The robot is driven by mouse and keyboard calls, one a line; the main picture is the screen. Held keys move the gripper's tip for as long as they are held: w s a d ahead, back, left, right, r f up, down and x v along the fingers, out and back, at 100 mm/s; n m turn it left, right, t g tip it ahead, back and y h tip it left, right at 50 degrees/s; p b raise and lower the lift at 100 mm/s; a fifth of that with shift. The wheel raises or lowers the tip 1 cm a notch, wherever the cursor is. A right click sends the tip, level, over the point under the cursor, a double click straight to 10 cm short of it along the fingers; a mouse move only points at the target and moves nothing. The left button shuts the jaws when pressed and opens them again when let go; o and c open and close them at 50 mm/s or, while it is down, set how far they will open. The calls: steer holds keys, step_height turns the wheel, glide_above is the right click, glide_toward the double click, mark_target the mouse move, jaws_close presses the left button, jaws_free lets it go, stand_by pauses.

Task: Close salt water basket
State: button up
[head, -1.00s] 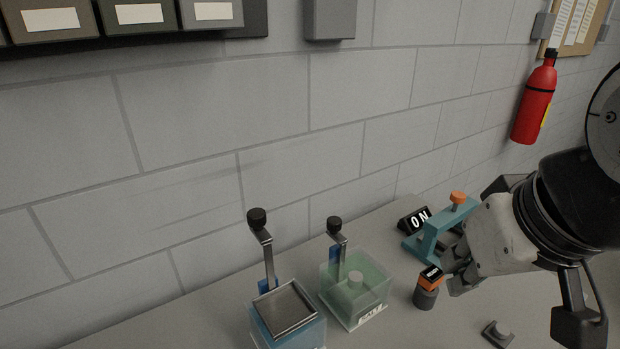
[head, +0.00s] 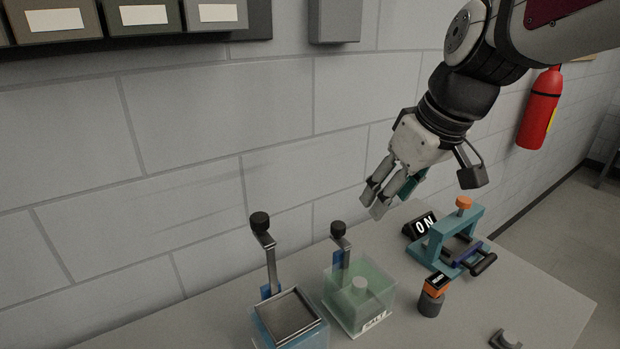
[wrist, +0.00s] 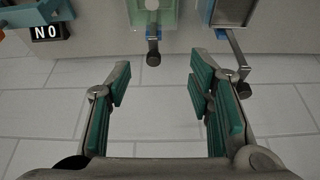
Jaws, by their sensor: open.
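The salt container (head: 358,303) is a translucent green box with a label reading SALT and a round lump inside. A metal lever with a black knob (head: 338,229) stands up at its back. The container shows at the top of the wrist view (wrist: 167,22), with its knob (wrist: 153,58) below. My gripper (head: 372,204) is open and empty, above and right of that knob in the head view, apart from it.
A blue tank with a metal basket (head: 289,312) and its own black-knobbed lever (head: 260,222) stands left of the salt container. To the right are an ON sign (head: 419,226), a teal clamp frame (head: 447,240) and an orange-topped grey cylinder (head: 431,298). The block wall (head: 200,170) is close behind.

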mark_target(338, 224)
steer(key=w+a+f+n+y, duration=0.1)
steer(key=w+a+f+n, duration=0.2)
steer(key=w, duration=0.7)
steer(key=shift+g, duration=0.4)
steer(key=x, duration=0.9)
steer(key=d+x, duration=0.1)
steer(key=x, duration=0.4)
steer(key=shift+f+p, duration=0.35)
steer(key=shift+f, duration=0.1)
jaws_close()
step_height(338, 224, up, 10)
steer(key=shift+f+p, duration=0.1)
steer(key=shift+p, duration=1.15)
steer(key=shift+w+r, duration=0.2)
